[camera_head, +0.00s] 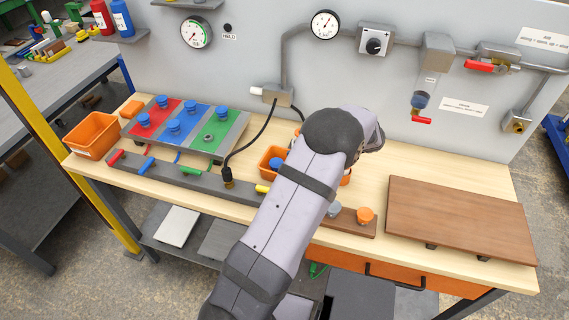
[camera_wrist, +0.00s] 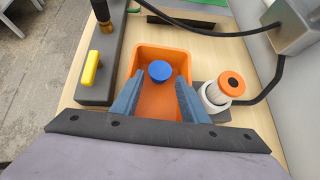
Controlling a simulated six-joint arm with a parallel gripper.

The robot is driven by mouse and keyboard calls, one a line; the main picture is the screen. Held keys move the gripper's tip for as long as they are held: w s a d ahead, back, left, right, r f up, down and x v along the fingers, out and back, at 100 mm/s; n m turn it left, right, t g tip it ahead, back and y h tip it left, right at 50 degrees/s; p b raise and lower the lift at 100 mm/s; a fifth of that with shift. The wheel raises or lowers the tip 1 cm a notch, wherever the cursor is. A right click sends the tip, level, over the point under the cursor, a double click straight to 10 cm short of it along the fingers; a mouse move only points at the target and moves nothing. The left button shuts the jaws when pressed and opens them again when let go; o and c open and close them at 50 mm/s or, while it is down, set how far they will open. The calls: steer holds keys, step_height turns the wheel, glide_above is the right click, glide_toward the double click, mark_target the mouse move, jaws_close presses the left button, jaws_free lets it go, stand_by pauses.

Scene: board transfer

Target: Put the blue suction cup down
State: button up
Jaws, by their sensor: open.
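The blue suction cup (camera_wrist: 160,71) is inside the small orange bin (camera_wrist: 151,47), between the two fingers of my gripper (camera_wrist: 158,86) in the wrist view. My gripper is open, with a finger on each side of the cup and gaps between. Whether the cup touches the bin floor is hard to tell. In the head view the blue cup (camera_head: 277,163) shows in the orange bin (camera_head: 267,168), beside my arm. My arm hides the gripper there. Several similar blue cups (camera_head: 174,127) stand on the red, blue and green board (camera_head: 228,129).
An orange and white cylindrical part (camera_wrist: 226,88) stands close right of the bin. A dark bar with a yellow handle (camera_wrist: 91,68) is on the left. A black cable (camera_wrist: 215,33) passes beyond. A brown board (camera_head: 460,220) lies at the bench's right. A larger orange bin (camera_head: 92,135) sits left.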

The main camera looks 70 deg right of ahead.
steer(key=shift+b+v, duration=0.35)
steer(key=shift+v, duration=1.5)
steer(key=w+a+r+n+g+y+p, duration=0.1)
steer(key=w+a+r+n+y, duration=0.2)
steer(key=w, duration=0.5)
steer(key=w+a+r+n+p, duration=0.2)
steer(key=w+a+n, duration=0.15)
steer(key=w, duration=0.55)
steer(key=w+a+n+g+y, duration=0.3)
steer(key=w+a+n, duration=0.2)
steer(key=w+a, duration=0.6)
steer(key=s+a+f+n+g+b, duration=0.1)
steer(key=a+f+n+g, duration=0.1)
steer(key=a+n, duration=0.5)
steer(key=a+f+n+g+b, duration=0.1)
steer(key=a+n+g, duration=0.2)
steer(key=a, duration=0.8)
steer(key=s+a+f+n+h, duration=0.2)
steer(key=s+a+n, duration=0.1)
steer(key=a+n, duration=0.3)
steer(key=s+a+f+n+g+h+b, duration=0.1)
steer(key=s+a+f+n+h, duration=0.1)
steer(key=a+n, duration=0.4)
steer(key=s+n+h, duration=0.1)
steer(key=s+n, duration=0.1)
steer(key=n, duration=0.1)
steer(key=shift+a+n, duration=0.35)
steer(key=shift+a, duration=0.05)
